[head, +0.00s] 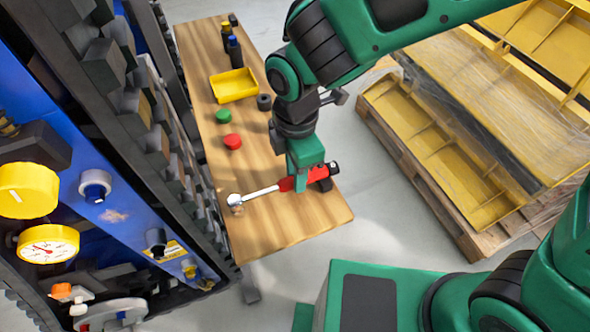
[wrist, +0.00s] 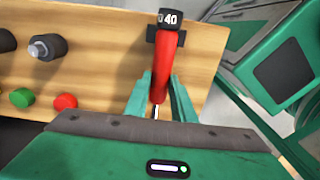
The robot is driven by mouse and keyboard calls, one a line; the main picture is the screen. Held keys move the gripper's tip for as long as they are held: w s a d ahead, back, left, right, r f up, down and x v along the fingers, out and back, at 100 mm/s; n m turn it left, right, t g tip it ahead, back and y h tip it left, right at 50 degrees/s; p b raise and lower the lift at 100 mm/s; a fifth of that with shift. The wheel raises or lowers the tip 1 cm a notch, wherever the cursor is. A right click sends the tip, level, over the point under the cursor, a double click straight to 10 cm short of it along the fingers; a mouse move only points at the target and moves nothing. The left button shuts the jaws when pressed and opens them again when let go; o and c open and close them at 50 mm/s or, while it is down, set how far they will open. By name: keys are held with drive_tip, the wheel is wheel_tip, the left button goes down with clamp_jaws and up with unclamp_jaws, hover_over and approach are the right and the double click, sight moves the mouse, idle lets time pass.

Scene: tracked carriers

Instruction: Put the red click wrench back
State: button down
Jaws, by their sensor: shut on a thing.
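The red click wrench (head: 288,184) is at the near end of the wooden bench (head: 281,224), its chrome shaft and head pointing left in the head view. Its red handle ends in a black grip marked 40 (wrist: 168,19) in the wrist view. My gripper (head: 303,178) is shut on the red handle, which also shows between the two green fingers (wrist: 160,92) in the wrist view. A black support sits under or beside the handle's end. I cannot tell whether the wrench rests on it. The wrench head is hidden in the wrist view.
A yellow tray (head: 233,86), a green cap (head: 223,116), a red cap (head: 232,141) and a black ring (head: 264,102) are on the bench. Bottles (head: 234,52) stand at its far end. A tracked carrier (head: 117,200) is left; a pallet with yellow parts (head: 440,158) is right.

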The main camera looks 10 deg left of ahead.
drive_tip(key=c, duration=1.5)
unclamp_jaws()
drive_tip(key=shift+f, duration=0.1)
wheel_tip(320, 180, up, 12)
drive_tip(key=shift+r, duration=0.1)
